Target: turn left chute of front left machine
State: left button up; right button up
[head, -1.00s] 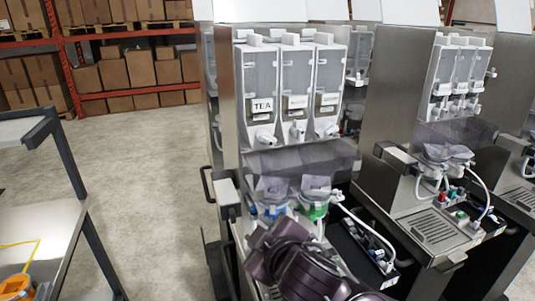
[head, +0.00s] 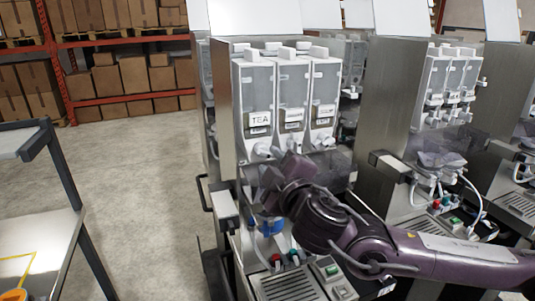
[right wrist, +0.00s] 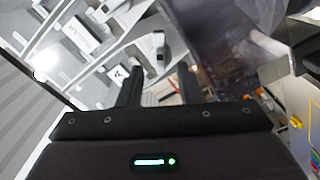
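The front left machine (head: 226,110) stands mid-view in the head view, with three clear canisters in a row. The left canister (head: 258,85) carries a TEA label, and its white left chute (head: 263,150) shows just below it. My right gripper (head: 280,178) is in front of the machine, just below the chutes, and partly covers that area. In the right wrist view its two dark fingers (right wrist: 160,90) are apart with nothing between them. A white chute (right wrist: 158,42) shows beyond the fingertips there; I cannot tell which one. My left gripper is out of view.
A similar machine (head: 400,120) stands to the right, behind my right arm. A cart (head: 40,225) is at the left, with bare floor (head: 140,190) between.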

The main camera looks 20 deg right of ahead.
aim_at(265, 152)
jog(key=shift+w+a+p, duration=0.1)
jog(key=shift+w+p, duration=0.25)
jog(key=shift+w, duration=0.95)
grip_shut()
